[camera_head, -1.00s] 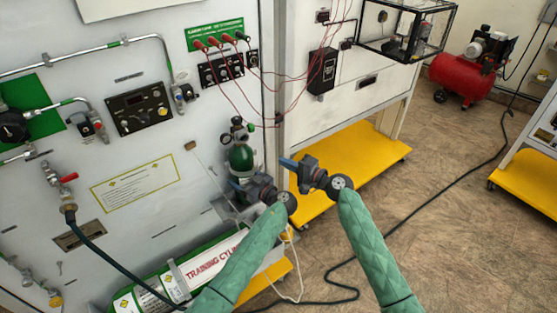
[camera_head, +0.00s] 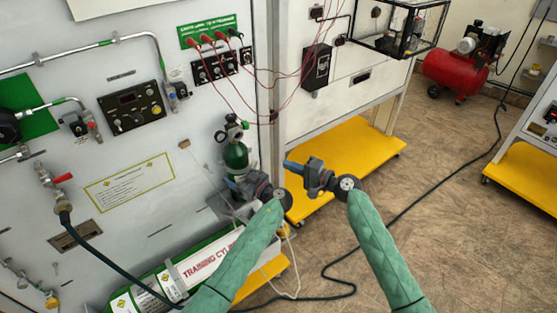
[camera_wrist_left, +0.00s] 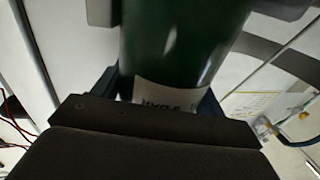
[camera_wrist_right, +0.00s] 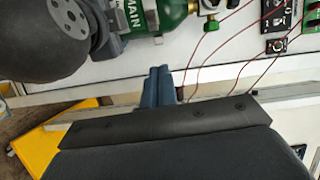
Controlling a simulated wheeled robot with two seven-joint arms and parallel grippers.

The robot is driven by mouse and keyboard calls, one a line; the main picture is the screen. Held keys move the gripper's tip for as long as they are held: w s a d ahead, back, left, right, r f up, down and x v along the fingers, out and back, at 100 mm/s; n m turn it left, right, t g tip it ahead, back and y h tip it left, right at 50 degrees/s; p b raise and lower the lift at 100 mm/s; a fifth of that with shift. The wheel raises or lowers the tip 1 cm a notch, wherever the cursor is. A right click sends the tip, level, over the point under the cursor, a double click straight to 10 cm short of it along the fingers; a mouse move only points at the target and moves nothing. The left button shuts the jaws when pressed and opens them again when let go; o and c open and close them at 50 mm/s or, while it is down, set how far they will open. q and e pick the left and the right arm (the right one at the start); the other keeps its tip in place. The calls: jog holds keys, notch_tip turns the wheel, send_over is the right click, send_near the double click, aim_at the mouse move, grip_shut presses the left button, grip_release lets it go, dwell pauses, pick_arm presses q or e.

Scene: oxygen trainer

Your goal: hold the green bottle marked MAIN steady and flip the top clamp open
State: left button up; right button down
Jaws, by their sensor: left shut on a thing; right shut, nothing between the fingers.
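The green bottle (camera_head: 236,158) stands upright against the panel, with a valve and gauges on top. My left gripper (camera_head: 232,184) is shut around its lower part, and the green body fills the top of the left wrist view (camera_wrist_left: 180,45).
Red leads (camera_head: 240,98) hang from the panel sockets above and right of the bottle. A yellow base shelf (camera_head: 350,150) lies beyond my right gripper. Open floor is on the right.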

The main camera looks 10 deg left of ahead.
jog(key=w+a+r+n+g+h, duration=0.2)
jog(key=w+a+n+g, duration=0.2)
jog(key=a+n+g, duration=0.45)
jog(key=w+d+r+n+g+h, duration=0.3)
jog(key=w+d+r+n+h, duration=0.2)
jog(key=n, duration=0.7)
notch_tip(320, 180, up, 2)
jog(key=w+h, duration=0.2)
jog(key=h, duration=0.1)
jog(key=shift+w, duration=0.15)
jog(key=shift+a, duration=0.1)
jog(key=s+a+f, duration=0.5)
jog(key=s+f, duration=0.2)
jog(key=shift+s+a+f, duration=0.3)
jog(key=shift+a+f, duration=0.05)
jog(key=shift+f, duration=0.05)
